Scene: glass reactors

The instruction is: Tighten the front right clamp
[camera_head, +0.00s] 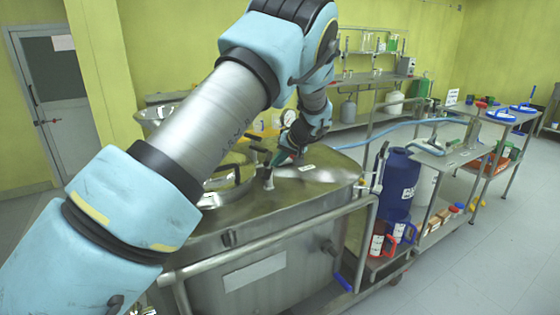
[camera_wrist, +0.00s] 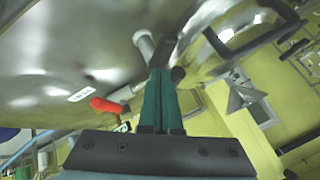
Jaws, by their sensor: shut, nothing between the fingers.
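The steel reactor (camera_head: 300,205) stands in front of me, with a round hatch (camera_head: 222,192) on its top. A metal clamp post (camera_head: 268,178) stands at the hatch's right edge. My gripper (camera_head: 281,160) is low over the reactor top, just behind and right of this post. In the wrist view the teal fingers of my gripper (camera_wrist: 163,75) are together and empty. Their tips are close to a pale round-ended post (camera_wrist: 145,43) and a dark bar; I cannot tell whether they touch. A red-handled lever (camera_wrist: 106,105) lies left of the fingers.
A pressure gauge (camera_head: 288,117) stands behind my gripper. A steel rail (camera_head: 270,240) runs along the reactor's front. A blue drum (camera_head: 400,180) and a cart (camera_head: 437,160) stand to the right.

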